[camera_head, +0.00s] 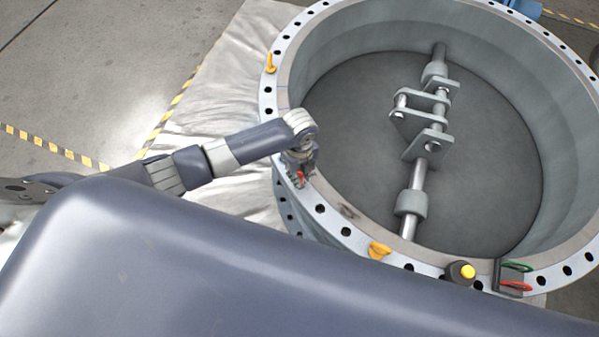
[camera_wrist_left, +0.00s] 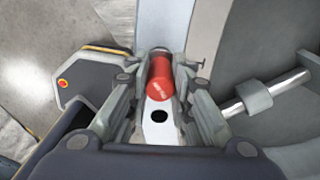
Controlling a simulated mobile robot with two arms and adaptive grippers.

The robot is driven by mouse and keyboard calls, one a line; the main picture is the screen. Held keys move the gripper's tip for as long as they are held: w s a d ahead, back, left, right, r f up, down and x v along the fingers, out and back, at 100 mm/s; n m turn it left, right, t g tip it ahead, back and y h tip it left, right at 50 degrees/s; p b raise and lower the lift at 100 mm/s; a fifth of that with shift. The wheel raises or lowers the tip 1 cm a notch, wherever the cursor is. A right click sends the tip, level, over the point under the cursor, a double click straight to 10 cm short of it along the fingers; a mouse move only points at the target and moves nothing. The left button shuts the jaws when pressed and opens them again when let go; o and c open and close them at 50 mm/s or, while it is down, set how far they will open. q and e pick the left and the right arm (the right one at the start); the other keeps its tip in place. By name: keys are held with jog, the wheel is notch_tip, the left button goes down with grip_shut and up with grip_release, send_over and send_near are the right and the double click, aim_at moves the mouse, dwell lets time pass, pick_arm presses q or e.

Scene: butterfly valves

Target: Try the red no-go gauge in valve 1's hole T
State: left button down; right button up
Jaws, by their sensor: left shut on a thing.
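Valve 1 appears to be the large grey ring (camera_head: 545,277) with a pale drilled flange in the head view. My left gripper (camera_head: 299,178) is over the left part of that flange, its fingers pointing down. It is shut on the red no-go gauge (camera_wrist_left: 160,80), a red cylinder with pale lettering seen between the fingers in the left wrist view. A dark flange hole (camera_wrist_left: 159,116) shows between the fingers, just below the gauge in the picture. The gauge's tip is hidden, so I cannot tell if it touches the flange. No hole label is readable. My right gripper is not in view.
A black cylinder with a yellow top (camera_head: 466,271) and a dark holder with green and red loops (camera_head: 512,276) are at the front right. The valve's shaft (camera_head: 417,180) crosses inside.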

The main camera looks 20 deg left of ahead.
pick_arm(q)
jog(key=shift+f, duration=0.1)
jog(key=shift+f+b, duration=0.6)
jog(key=shift+f, duration=0.2)
dwell(0.7)
jog(key=shift+r, duration=0.1)
jog(key=shift+a+r+p, duration=0.1)
jog(key=shift+r+p, duration=0.75)
jog(key=shift+p, duration=0.15)
jog(key=shift+r+p, duration=2.5)
